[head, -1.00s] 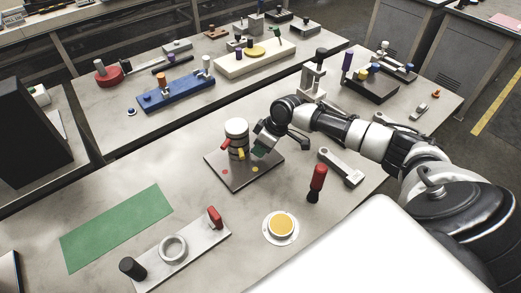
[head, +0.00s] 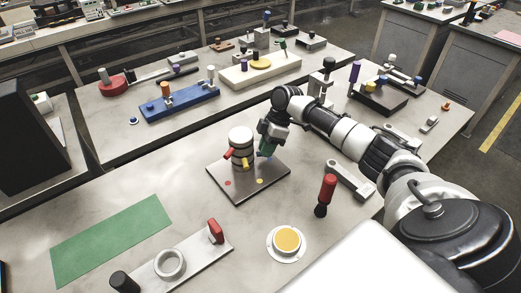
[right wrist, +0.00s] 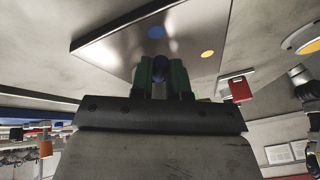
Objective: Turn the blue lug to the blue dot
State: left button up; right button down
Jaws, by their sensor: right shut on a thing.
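The fixture is a round post (head: 240,141) of white and dark rings on a dark square plate (head: 232,192). A red lug (head: 229,155) and a yellow lug (head: 245,162) stick out of its near side. The plate bears a red dot (head: 228,183) and a yellow dot (head: 260,181). My right gripper (head: 266,151) is at the post's right side. In the right wrist view, its green fingertips are shut on the blue lug (right wrist: 160,67), mostly hidden between them. The blue dot (right wrist: 155,32) lies on the plate just above the fingertips in that view. My left gripper is not in view.
A red-handled tool (head: 327,190) and a grey link (head: 349,180) are right of the plate. A yellow button (head: 287,240), a grey ring fixture (head: 190,262) and a green mat (head: 112,240) lie nearer. The table left of the plate is clear.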

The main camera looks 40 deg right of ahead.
jog(key=shift+w, duration=0.1)
dwell(0.3)
jog(key=c, duration=1.1)
grip_release()
jog(key=shift+r, duration=0.1)
jog(key=b+v, duration=0.1)
jog(key=v, duration=0.9)
jog(key=shift+d+r+b, duration=0.25)
jog(key=shift+r+b, duration=0.05)
